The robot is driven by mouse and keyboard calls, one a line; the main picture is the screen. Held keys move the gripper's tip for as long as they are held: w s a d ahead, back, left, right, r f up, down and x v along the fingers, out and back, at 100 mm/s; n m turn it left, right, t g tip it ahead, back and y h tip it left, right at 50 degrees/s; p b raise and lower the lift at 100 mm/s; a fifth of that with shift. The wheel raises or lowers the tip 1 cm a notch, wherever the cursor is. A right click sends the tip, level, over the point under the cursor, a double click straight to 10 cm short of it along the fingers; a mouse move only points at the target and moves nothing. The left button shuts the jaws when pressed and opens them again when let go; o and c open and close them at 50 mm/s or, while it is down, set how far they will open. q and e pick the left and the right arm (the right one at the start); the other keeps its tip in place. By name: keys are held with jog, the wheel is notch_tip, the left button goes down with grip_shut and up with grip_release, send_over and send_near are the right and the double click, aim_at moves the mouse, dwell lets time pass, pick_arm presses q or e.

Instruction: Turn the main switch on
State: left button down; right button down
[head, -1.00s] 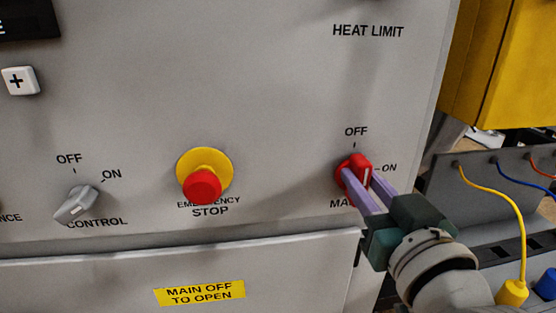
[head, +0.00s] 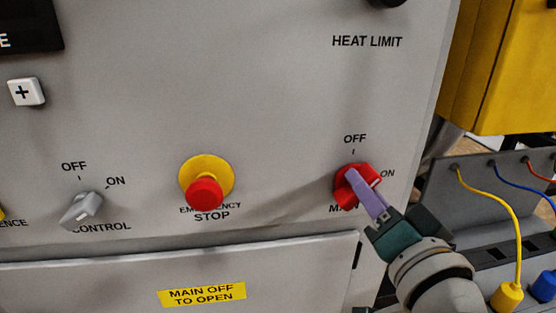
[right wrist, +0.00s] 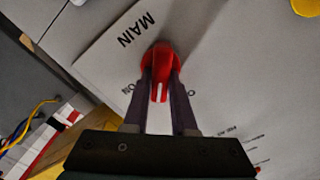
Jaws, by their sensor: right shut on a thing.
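The main switch is a red rotary knob (head: 346,197) with a white line on its handle, low on the right of the grey panel. My right gripper (head: 364,187) is shut on its handle, and the fingers hide part of it. In the right wrist view the red knob (right wrist: 160,56) sits between the two fingers of the gripper (right wrist: 161,78), which press on its sides. There the white line lies between the ON mark and the partly hidden OFF mark. My left gripper is not in view.
A red emergency stop button (head: 205,193) on a yellow base is left of the switch, and a grey control switch (head: 82,209) further left. A door with a yellow label (head: 201,294) is below. Cables (head: 518,215) and a yellow box (head: 505,65) stand at right.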

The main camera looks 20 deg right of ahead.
jog(key=m, duration=0.4)
jog(key=shift+d+f+m, duration=0.1)
jog(key=shift+f+m, duration=0.1)
jog(key=shift+m, duration=0.1)
jog(key=shift+f+m+b, duration=0.15)
jog(key=shift+m+b, duration=0.35)
jog(key=shift+m, duration=2)
jog(key=c, duration=0.7)
grip_release()
jog(key=b+v, duration=0.1)
jog(key=v, duration=0.9)
jog(key=shift+d+b, duration=0.1)
jog(key=shift+b, duration=0.2)
